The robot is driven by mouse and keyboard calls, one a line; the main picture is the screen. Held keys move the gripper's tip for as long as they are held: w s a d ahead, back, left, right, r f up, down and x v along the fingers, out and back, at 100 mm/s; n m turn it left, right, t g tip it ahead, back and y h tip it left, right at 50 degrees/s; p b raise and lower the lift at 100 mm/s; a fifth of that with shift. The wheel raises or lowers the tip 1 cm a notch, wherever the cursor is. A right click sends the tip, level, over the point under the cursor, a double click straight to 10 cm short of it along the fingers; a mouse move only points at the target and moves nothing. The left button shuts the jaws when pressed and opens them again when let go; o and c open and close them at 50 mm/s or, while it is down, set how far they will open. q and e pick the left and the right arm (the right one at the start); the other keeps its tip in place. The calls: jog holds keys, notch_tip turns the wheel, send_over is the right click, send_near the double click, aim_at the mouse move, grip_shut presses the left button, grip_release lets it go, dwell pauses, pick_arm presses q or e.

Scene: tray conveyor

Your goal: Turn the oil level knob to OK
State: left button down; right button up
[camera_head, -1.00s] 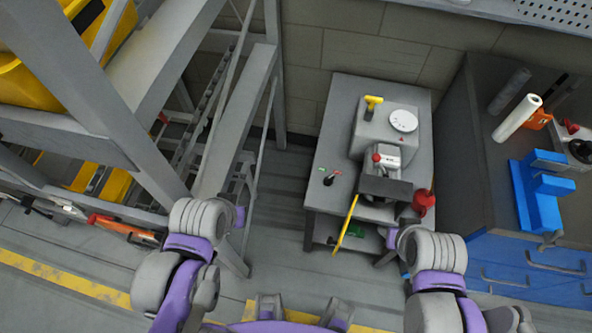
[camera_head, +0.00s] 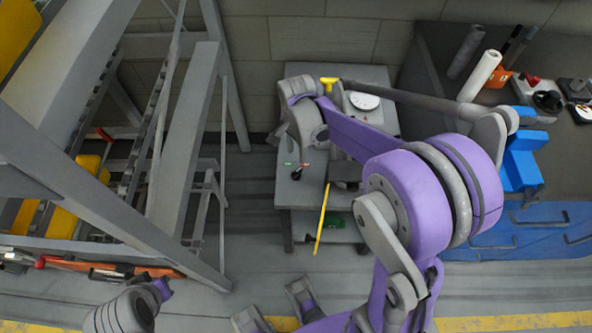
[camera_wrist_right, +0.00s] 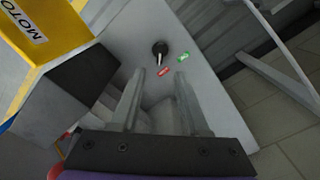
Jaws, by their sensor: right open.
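The oil level knob (camera_head: 297,173) is a small black knob on the left part of the grey bench top in the head view. A green label (camera_head: 288,164) and a red label (camera_head: 306,164) sit beside it. In the right wrist view the knob (camera_wrist_right: 160,48) shows beyond the fingertips, with its light pointer appearing turned to the red label (camera_wrist_right: 163,71); the green label (camera_wrist_right: 183,57) is to the right. My right gripper (camera_wrist_right: 160,73) is open and empty, apart from the knob. In the head view it is above the bench's left side.
The grey bench (camera_head: 284,189) carries a machine with a white dial (camera_head: 364,101), partly hidden by my right arm.

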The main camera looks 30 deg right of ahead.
aim_at(296, 172)
notch_tip(296, 172, down, 11)
jog(key=shift+r+b, duration=0.2)
jog(key=shift+b, duration=0.45)
grip_shut()
